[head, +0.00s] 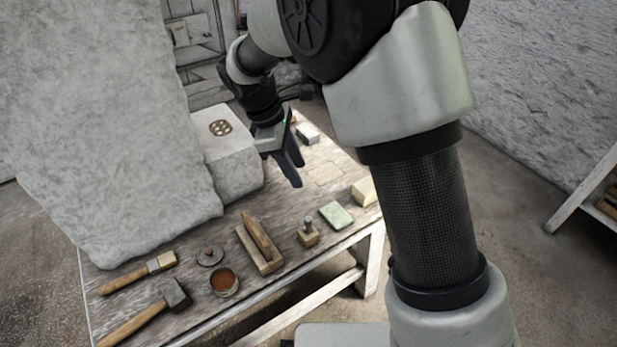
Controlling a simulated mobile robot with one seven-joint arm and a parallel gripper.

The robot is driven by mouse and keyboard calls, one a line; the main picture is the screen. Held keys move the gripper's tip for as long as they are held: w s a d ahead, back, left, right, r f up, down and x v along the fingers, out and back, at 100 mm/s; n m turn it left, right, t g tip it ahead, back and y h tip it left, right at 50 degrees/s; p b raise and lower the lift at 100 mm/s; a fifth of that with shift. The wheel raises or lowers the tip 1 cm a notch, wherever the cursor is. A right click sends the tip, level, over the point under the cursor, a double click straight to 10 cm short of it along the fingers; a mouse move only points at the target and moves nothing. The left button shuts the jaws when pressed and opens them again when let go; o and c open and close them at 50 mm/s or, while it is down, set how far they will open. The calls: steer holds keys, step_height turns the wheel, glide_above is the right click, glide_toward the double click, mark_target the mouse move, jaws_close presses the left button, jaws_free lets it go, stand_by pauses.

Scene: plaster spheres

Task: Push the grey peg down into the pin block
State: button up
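The pin block (309,239) is a small wooden block on the worktable, near its front edge right of the middle. The grey peg (308,222) stands upright in its top, with its head well above the wood. My gripper (299,175) hangs over the table, behind and above the block, with its dark fingers pointing down. It is apart from the peg, and nothing shows between the fingers. The fingers overlap at this angle, so their opening is unclear.
A wooden plane-like tool (258,246) lies left of the block and a green pad (337,215) right of it. A bowl (224,282), a brush (138,273) and a hammer (147,312) lie further left. Large stone blocks (100,120) stand behind. My arm hides the right side.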

steer(key=n+b, duration=0.1)
steer(key=n, duration=0.1)
glide_toward(305, 219)
steer(key=shift+h, duration=0.5)
steer(key=b+x, duration=0.3)
steer(key=x, duration=0.3)
steer(key=shift+f, duration=0.35)
steer(key=x, duration=0.1)
steer(key=b+x, duration=0.1)
steer(key=x, duration=0.1)
steer(key=b+x, duration=0.1)
steer(key=x, duration=0.1)
steer(key=shift+a+f, duration=0.15)
steer(key=shift+a, duration=0.25)
steer(key=shift+w+d+f, duration=0.1)
steer(key=shift+d+f, duration=0.1)
steer(key=shift+f, duration=0.15)
jaws_close()
